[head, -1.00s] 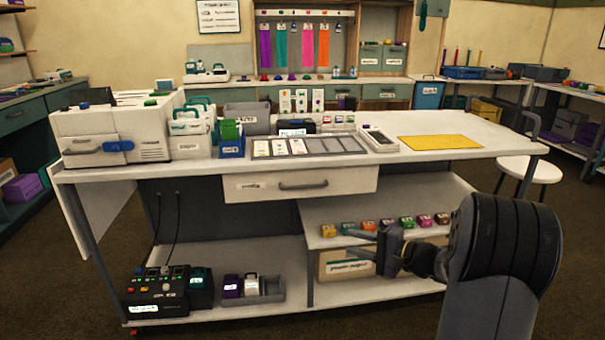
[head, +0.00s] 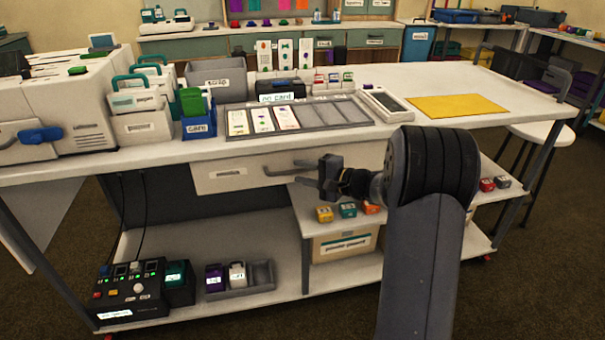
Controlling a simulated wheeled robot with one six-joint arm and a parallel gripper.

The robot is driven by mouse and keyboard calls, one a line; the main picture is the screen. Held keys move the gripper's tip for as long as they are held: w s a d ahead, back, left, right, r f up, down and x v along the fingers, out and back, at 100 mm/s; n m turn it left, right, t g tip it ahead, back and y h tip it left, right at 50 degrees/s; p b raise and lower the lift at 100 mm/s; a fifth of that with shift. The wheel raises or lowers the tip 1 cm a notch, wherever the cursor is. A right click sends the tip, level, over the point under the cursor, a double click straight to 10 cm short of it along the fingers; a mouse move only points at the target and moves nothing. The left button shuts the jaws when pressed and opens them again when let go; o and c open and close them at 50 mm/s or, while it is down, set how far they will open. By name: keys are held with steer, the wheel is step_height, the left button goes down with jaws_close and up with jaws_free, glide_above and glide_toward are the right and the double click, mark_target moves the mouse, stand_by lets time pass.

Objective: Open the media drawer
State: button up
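The media drawer (head: 228,178) is a white drawer under the near edge of the white workbench, with a small label on its left and a grey bar handle (head: 285,170) at its middle. Its front looks closed. My gripper (head: 322,177) is in front of the drawer, at the right end of the handle in the head view. Its dark fingers look spread apart, with nothing seen between them. It hides the handle's right end, and I cannot tell whether it touches it. My arm covers the area right of the drawer.
The bench top (head: 350,142) holds a card tray (head: 330,116), a white machine (head: 60,110), bins and a yellow mat (head: 455,106). A black control box (head: 135,290) sits lower left. Open floor lies in front.

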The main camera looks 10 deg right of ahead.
steer(key=shift+w+a, duration=0.2)
steer(key=shift+c, duration=0.4)
jaws_close()
